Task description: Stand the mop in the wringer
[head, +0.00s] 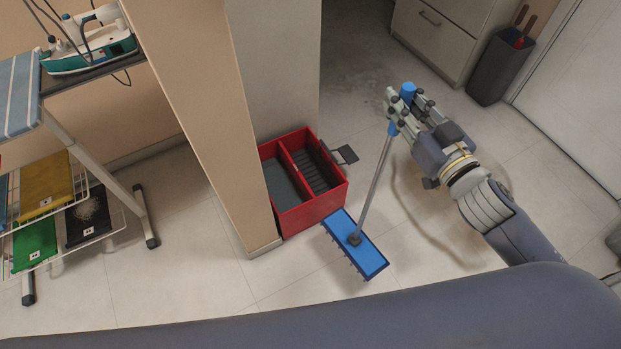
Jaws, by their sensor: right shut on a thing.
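The mop (374,188) has a grey pole, a blue grip at its top and a flat blue head (356,243). My right gripper (402,105) is shut on the blue grip near the top of the pole. The mop is slightly tilted in the picture, its head low by the floor; I cannot tell whether it touches. The wringer is in a red two-part bucket (313,210) on the floor, left of the mop head. Its right compartment has a dark ribbed insert (311,168); the left one looks grey inside. My left gripper is not in view.
A beige wall edge (205,110) stands close to the bucket's left side. An ironing table with an iron (95,45) and a rack of folded cloths (45,188) is at the left. A dark bin (499,72) and drawers (440,35) stand at the back right.

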